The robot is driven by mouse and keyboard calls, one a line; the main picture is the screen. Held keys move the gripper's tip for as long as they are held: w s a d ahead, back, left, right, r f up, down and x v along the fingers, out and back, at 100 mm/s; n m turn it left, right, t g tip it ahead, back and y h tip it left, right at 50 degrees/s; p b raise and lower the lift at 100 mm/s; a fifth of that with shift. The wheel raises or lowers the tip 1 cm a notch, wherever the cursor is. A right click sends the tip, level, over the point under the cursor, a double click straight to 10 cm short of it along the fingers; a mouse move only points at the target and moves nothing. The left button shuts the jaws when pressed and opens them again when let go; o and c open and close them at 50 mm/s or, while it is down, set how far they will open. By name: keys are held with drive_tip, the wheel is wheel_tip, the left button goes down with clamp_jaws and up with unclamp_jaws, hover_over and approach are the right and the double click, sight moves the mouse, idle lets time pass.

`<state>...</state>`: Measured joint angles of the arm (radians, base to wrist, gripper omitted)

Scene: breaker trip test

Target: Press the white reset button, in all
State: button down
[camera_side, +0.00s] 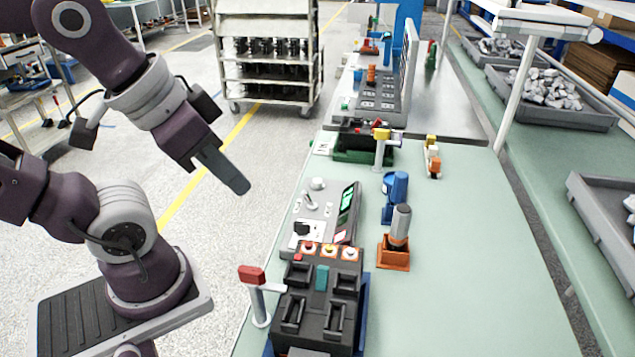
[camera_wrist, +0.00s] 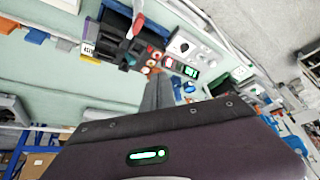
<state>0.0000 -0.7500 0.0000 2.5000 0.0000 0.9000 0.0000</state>
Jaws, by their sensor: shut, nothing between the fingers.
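The black breaker unit (camera_side: 318,300) stands at the front of the bench in the side view. Its top edge carries a row of three buttons: red (camera_side: 308,247), yellow (camera_side: 328,250) and a white button (camera_side: 349,253) at the right end. In the wrist view the black unit (camera_wrist: 118,42) is at the upper left, with the small buttons (camera_wrist: 151,62) beside it; which is white there is hard to tell. My gripper (camera_side: 240,186) is shut and empty, in the air left of and above the unit, well apart from the buttons.
A red-handled lever (camera_side: 252,275) stands at the unit's left. A grey panel with a green screen (camera_side: 348,198) lies behind the buttons. An orange-based holder (camera_side: 394,254) and a blue part (camera_side: 396,190) stand to the right. The bench's right side is mostly clear.

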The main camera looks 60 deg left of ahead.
drive_tip(key=m+t+y, duration=0.3)
drive_tip(key=m+t, duration=0.1)
drive_tip(key=m, duration=0.3)
hover_over(317, 182)
wheel_tip(317, 182, down, 3)
wheel_tip(317, 182, down, 9)
drive_tip(key=m+h, duration=0.3)
drive_tip(key=h, duration=0.1)
drive_tip(key=shift+s+a+r+m+g+h, duration=0.15)
drive_tip(key=shift+s+a+m+g+h, duration=0.15)
drive_tip(key=shift+a+m, duration=0.1)
drive_tip(key=shift+f, duration=4.4)
